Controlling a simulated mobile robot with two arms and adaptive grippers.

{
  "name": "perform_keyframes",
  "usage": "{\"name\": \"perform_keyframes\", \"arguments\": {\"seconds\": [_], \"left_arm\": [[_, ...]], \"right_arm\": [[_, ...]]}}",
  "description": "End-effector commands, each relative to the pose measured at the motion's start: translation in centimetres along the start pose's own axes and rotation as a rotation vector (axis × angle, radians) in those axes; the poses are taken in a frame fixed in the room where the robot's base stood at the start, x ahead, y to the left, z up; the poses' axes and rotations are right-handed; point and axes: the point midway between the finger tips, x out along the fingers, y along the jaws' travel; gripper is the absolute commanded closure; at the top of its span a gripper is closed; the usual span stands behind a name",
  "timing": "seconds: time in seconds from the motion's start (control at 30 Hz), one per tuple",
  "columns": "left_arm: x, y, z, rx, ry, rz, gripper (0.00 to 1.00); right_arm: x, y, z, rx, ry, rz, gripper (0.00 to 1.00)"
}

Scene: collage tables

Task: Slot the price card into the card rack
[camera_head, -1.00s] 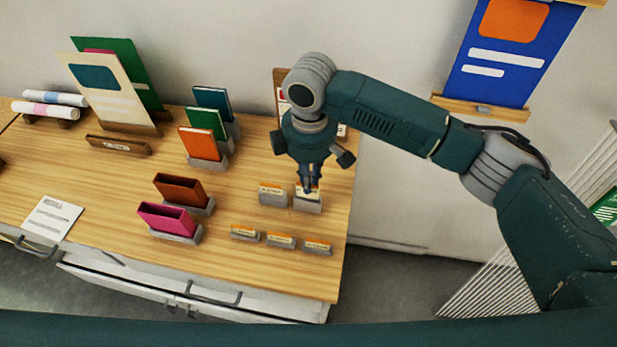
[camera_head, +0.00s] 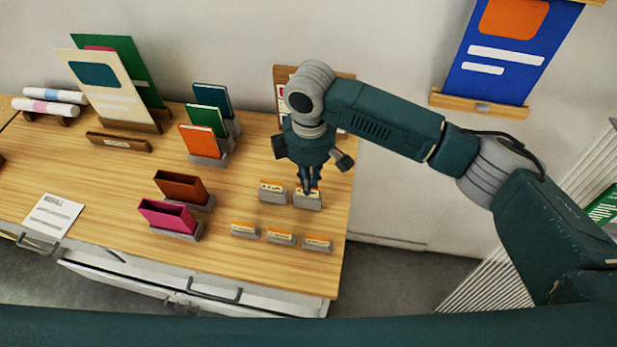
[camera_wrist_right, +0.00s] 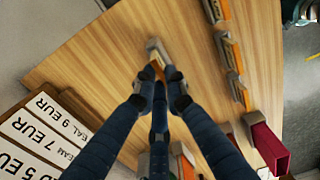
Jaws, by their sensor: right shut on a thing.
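The price card (camera_head: 314,193), pale with an orange top edge, is between the fingertips of my right gripper (camera_head: 307,186). The gripper points down and is shut on the card. A small grey card rack (camera_head: 307,203) stands directly below, at the right of the table. The card's lower part appears to be in the rack's slot, but I cannot tell how deep. In the right wrist view, the fingers (camera_wrist_right: 161,98) hide most of the card, and its orange edge (camera_wrist_right: 157,68) shows beside the grey rack (camera_wrist_right: 153,45). My left gripper is out of view.
A similar grey holder with a card (camera_head: 272,193) stands close on the left. Several low card holders (camera_head: 281,239) line the table's front. Brown (camera_head: 181,187) and magenta (camera_head: 167,215) boxes stand further left. A brown-framed board (camera_head: 281,88) is behind my wrist.

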Motion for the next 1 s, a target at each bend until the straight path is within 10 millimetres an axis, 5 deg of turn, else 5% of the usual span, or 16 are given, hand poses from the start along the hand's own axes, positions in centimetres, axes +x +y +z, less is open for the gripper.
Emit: {"name": "perform_keyframes", "arguments": {"seconds": [0.47,0.5,0.6,0.8,0.9,1.0], "left_arm": [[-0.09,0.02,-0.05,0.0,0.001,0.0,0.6],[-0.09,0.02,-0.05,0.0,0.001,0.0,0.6],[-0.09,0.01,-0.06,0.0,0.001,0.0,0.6],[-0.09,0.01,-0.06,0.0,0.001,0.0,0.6],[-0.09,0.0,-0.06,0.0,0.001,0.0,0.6],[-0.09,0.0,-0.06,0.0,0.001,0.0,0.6]], "right_arm": [[0.48,0.01,-0.02,0.0,0.0,0.001,0.99],[0.47,0.0,-0.02,0.0,0.0,0.001,0.83],[0.47,0.0,-0.01,0.0,0.0,0.001,0.67],[0.47,0.0,-0.01,0.0,0.0,0.001,0.67],[0.47,0.0,-0.01,0.0,0.0,0.001,0.52],[0.47,0.0,-0.01,0.0,0.0,0.001,0.52]]}}
